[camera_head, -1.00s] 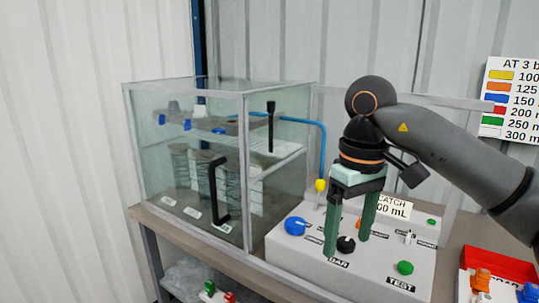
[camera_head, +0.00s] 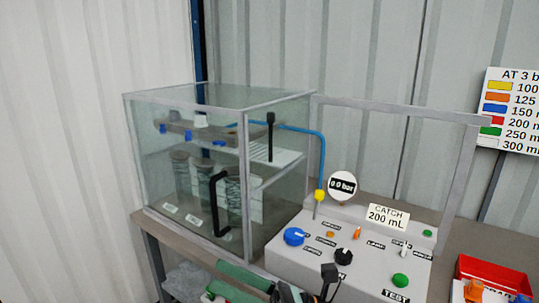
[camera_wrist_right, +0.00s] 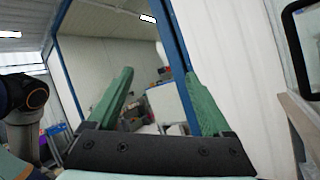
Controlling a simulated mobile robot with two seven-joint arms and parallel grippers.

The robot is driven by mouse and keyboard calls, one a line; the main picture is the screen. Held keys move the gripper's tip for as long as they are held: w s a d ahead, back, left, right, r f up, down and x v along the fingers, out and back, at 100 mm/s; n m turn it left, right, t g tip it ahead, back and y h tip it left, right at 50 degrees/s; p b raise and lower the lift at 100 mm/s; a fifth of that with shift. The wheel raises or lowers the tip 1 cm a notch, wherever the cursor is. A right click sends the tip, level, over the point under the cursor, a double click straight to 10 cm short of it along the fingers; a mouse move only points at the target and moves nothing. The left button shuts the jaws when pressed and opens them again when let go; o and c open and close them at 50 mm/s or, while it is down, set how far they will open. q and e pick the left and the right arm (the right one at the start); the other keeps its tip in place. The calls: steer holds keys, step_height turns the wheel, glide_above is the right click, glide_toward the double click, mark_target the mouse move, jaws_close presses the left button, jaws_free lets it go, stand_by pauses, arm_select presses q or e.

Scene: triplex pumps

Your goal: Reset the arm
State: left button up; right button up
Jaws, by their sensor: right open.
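My right gripper (camera_head: 214,276) is low at the bottom edge of the head view, in front of the test panel and below the glass cabinet. Its two green fingers point left and are apart, with nothing between them. In the right wrist view the same open gripper (camera_wrist_right: 159,75) points toward a blue-framed opening and a pale wall. Most of my right arm is out of the head view. My left gripper is not in view.
A glass cabinet (camera_head: 240,170) with a black handle (camera_head: 219,205) stands on the bench. Right of it, the grey panel (camera_head: 290,262) carries knobs, a gauge (camera_head: 342,186) reading 0.0 bar and a CATCH 200 mL sign (camera_head: 388,215). A red bin (camera_head: 497,267) is at the right.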

steer(key=w+d+f+m+t+h+p, duration=0.1)
steer(key=d+f+m+t+h, duration=0.6)
steer(key=m, duration=0.9)
steer(key=w+d+f+m+t+h+p, duration=0.1)
steer(key=w+d+f+m+t+h, duration=0.1)
steer(key=d+f+m+t+h, duration=1)
steer(key=s+d+f+m+g+h+p, duration=0.1)
steer(key=s+d+f+m+g, duration=0.1)
steer(key=s+f+m+g, duration=0.4)
steer(key=s+d+f+m+g+h, duration=0.1)
steer(key=s+d+f+m+g, duration=0.1)
steer(key=s+f+m+g, duration=0.4)
steer(key=s+f+m, duration=0.4)
steer(key=s+m, duration=0.1)
steer(key=s, duration=0.1)
steer(key=shift+f+g+p, duration=0.3)
steer(key=shift+p, duration=0.1)
